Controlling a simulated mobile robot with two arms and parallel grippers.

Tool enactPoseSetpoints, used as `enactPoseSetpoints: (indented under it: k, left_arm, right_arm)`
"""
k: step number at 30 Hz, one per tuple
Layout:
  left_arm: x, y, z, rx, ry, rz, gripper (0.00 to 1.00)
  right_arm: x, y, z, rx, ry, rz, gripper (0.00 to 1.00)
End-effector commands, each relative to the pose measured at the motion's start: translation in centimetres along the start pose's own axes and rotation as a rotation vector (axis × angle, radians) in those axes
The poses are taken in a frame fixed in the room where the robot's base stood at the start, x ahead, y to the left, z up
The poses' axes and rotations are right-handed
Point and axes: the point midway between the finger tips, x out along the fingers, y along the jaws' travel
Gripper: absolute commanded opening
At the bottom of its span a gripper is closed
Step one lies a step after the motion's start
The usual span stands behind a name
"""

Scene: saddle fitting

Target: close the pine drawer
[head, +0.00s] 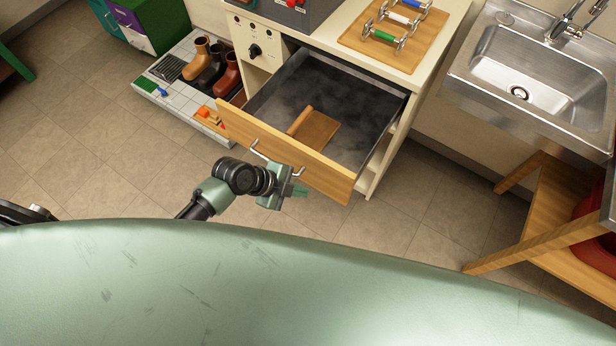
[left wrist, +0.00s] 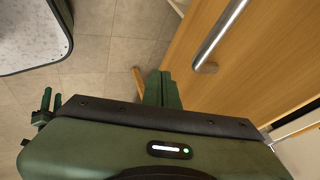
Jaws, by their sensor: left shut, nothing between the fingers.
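The pine drawer (head: 330,183) is pulled well out of the cream cabinet, and its grey inside is visible. Its metal bar handle (head: 276,161) runs along the outside of the front. A small brown wooden piece (head: 320,129) lies inside. My left gripper (head: 298,190) is shut and empty, outside the front and near the handle's right end. In the left wrist view the shut fingers (left wrist: 162,88) are beside the pine front (left wrist: 265,65) and below the handle's end (left wrist: 212,52). I cannot tell whether they touch the front. My right gripper is not in view.
A tray with boots (head: 150,88) is on the floor left of the drawer. A board with coloured-handled items (head: 405,55) lies on the cabinet top. A steel sink (head: 545,75) and a wooden stand (head: 530,245) are at the right.

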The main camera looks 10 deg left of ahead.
Motion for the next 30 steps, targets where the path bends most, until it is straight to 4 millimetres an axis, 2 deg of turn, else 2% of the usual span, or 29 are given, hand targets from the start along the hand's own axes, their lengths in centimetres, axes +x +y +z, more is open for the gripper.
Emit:
enactPoseSetpoints:
  k: [1, 3, 7, 23, 30]
  left_arm:
    - [0.2, -1.2, -0.2, -0.002, 0.001, -0.005, 0.00]
    - [0.7, -2.1, -0.2, -0.002, 0.001, -0.003, 0.00]
    - [1.4, -3.1, 0.0, -0.001, -0.001, -0.002, 0.00]
    - [1.9, -3.6, 0.1, 0.000, -0.002, -0.001, 0.00]
    - [3.1, -5.4, 0.2, 0.002, -0.002, -0.003, 0.00]
  right_arm:
    - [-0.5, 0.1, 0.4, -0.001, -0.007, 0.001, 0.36]
    - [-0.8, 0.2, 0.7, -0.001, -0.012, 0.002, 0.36]
    - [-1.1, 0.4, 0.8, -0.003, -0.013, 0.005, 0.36]
    - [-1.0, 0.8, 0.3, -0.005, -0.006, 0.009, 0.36]
    - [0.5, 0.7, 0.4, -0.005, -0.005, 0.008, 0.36]
